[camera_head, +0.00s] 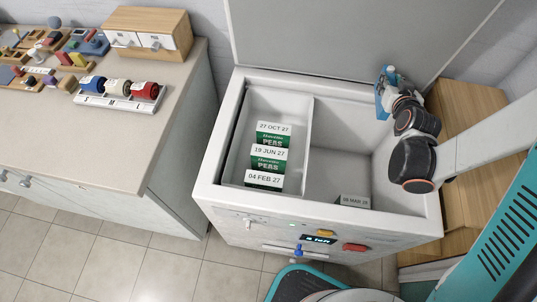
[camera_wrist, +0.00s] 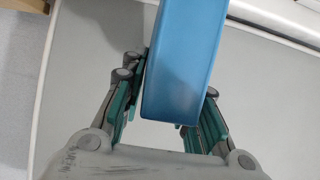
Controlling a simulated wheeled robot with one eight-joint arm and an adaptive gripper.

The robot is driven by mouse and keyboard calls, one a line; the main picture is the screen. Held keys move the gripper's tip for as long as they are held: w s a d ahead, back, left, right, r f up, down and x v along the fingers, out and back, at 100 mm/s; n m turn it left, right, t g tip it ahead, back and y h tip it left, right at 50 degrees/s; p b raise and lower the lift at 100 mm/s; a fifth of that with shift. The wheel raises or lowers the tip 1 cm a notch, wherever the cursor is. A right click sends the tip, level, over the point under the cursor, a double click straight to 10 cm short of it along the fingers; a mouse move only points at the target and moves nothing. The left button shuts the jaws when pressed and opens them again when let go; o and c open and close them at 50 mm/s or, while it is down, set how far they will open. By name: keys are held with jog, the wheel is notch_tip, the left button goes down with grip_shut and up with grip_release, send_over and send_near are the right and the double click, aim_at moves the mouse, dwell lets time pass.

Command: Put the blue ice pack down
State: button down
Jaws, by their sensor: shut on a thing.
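The blue ice pack (camera_head: 379,96) is held upright by my gripper (camera_head: 389,88) over the back right corner of the open white basin (camera_head: 228,160). In the wrist view the ice pack (camera_wrist: 182,70) is a large smooth blue slab between the two green-padded fingers of my gripper (camera_wrist: 168,115). The fingers are shut on its near end. Its far end runs out of the top of the wrist view. In the head view my arm hides part of the basin's right rim.
The basin's left compartment holds green-and-white dated boxes (camera_head: 268,158). A raised grey lid (camera_head: 330,40) stands behind. A wooden surface (camera_head: 465,110) is at right, a cluttered counter (camera_head: 150,75) at left.

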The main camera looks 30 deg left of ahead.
jog(key=a+f+n+g+y, duration=0.3)
jog(key=a+f+n+y, duration=0.15)
jog(key=a, duration=0.45)
notch_tip(320, 180, up, 5)
jog(key=n+g+y+b, duration=0.3)
jog(key=n+g+y, duration=0.2)
jog(key=n+g, duration=0.9)
send_over(279, 107)
jog(key=s+d, duration=0.2)
jog(key=s, duration=0.2)
jog(key=f+b, duration=0.3)
jog(key=f, duration=0.7)
jog(key=f+b, duration=0.3)
jog(key=f, duration=0.6)
jog(key=shift+s+a+f+b, duration=0.15)
jog(key=shift+a+f+b, duration=0.05)
jog(key=shift+f+b, duration=0.15)
jog(key=shift+f, duration=0.6)
jog(key=c, duration=1.5)
grip_release()
jog(key=shift+s+h, duration=0.1)
jog(key=shift+h, duration=0.15)
jog(key=shift+c, duration=0.2)
jog(key=shift+f, duration=0.1)
